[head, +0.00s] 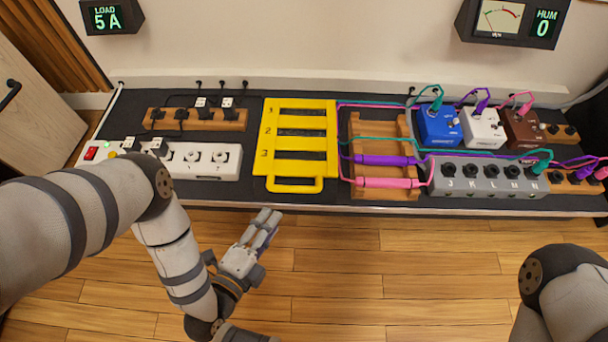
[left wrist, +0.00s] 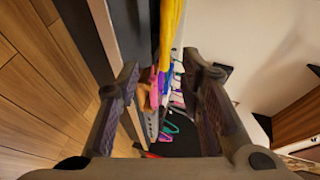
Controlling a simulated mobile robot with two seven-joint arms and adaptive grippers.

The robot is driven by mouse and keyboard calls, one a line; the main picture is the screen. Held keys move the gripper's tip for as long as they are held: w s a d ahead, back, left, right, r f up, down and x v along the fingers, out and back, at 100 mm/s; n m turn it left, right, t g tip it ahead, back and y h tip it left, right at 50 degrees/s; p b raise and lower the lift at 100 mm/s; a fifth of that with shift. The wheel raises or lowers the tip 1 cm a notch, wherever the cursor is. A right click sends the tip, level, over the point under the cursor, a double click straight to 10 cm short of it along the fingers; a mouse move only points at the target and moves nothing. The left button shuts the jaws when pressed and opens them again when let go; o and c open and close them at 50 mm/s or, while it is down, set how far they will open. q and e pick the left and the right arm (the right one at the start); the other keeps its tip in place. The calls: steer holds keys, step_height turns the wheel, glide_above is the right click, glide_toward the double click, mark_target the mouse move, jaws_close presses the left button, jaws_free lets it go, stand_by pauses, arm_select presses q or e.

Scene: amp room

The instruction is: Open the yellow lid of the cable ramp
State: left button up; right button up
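The yellow lid (head: 299,183) lies flat on the dark bench top, with dark slots numbered 1, 2 and 3 and a yellow loop handle (head: 295,188) at its front edge. What lies under it is hidden. My left gripper (head: 267,218) is in front of the bench edge, just below and left of the handle, apart from it. In the left wrist view its two fingers (left wrist: 160,80) stand wide apart with nothing held, and the yellow lid (left wrist: 171,30) shows edge-on beyond them. My right gripper is out of view; only part of my right arm shows.
A wooden rack (head: 358,127) with purple and pink cables stands right of the lid. A white power strip (head: 212,162) and a wooden socket strip (head: 232,122) are to its left. Pedals and a grey jack box (head: 475,187) fill the right side. Floor in front is clear.

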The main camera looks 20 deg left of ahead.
mark_target(291, 191)
arm_select(q)
steer(key=b+x, duration=0.1)
steer(key=x, duration=0.3)
steer(key=b+x, duration=0.2)
steer(key=x, duration=0.2)
steer(key=r+b+x, duration=0.1)
steer(key=x, duration=0.3)
steer(key=shift+w, duration=0.15)
jaws_close()
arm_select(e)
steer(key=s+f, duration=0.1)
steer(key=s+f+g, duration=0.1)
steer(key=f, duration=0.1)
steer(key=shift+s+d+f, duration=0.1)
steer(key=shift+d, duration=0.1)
